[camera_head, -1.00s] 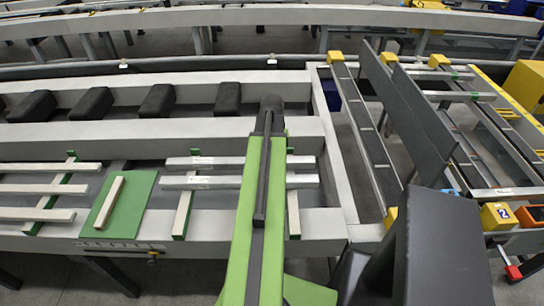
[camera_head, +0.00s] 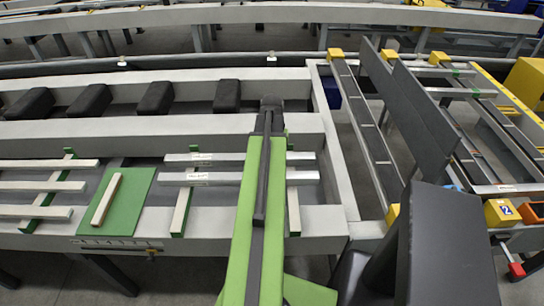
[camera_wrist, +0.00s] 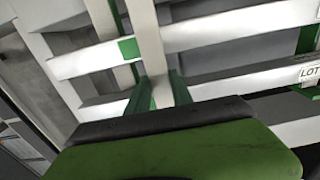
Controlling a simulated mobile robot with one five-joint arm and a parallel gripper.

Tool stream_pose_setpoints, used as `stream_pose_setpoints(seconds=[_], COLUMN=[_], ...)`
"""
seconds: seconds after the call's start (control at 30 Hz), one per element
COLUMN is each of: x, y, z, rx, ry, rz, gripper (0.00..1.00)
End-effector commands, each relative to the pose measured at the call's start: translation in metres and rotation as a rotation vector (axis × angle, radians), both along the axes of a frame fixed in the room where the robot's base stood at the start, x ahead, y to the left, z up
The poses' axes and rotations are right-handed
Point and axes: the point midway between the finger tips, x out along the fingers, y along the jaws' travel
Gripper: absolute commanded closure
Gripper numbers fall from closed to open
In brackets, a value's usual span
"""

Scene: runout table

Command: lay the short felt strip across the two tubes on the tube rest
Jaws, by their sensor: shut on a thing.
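In the wrist view a pale strip (camera_wrist: 147,40), which I take for the short felt strip, runs between the two dark green fingers of my gripper (camera_wrist: 161,92). My gripper is shut on it. The strip appears to pass over two pale tubes, the far tube (camera_wrist: 225,30) and the near tube (camera_wrist: 240,78); whether it touches them I cannot tell. In the head view the tubes (camera_head: 222,159) lie side by side across the tube rest's supports (camera_head: 182,215). My arm covers part of the tubes there and hides the strip and my fingers.
A green mat (camera_head: 138,205) with another pale strip (camera_head: 106,198) lies left of the tubes. Several pale bars (camera_head: 45,186) lie further left. Dark blocks (camera_head: 156,98) line the trough behind. A frame with upright grey panels (camera_head: 425,105) stands to the right.

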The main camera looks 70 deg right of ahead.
Motion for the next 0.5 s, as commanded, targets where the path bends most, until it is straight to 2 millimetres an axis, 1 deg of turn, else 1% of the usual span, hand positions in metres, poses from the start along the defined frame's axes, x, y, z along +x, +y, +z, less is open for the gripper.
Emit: stream_pose_setpoints(seconds=[0.13, 0.17, 0.3, 0.33, 0.5], x=[0.0002, 0.0003, 0.0004, 0.0004, 0.0006], y=[0.0001, 0.0001, 0.0001, 0.0001, 0.0002], z=[-0.0041, -0.0029, -0.0025, -0.0025, -0.0025], rx=[0.0, 0.0, 0.0, 0.0, 0.0], ry=[0.0, 0.0, 0.0, 0.0, 0.0], rz=[0.0, 0.0, 0.001, 0.001, 0.001], gripper=[1.0, 0.69, 0.51, 0.48, 0.48])
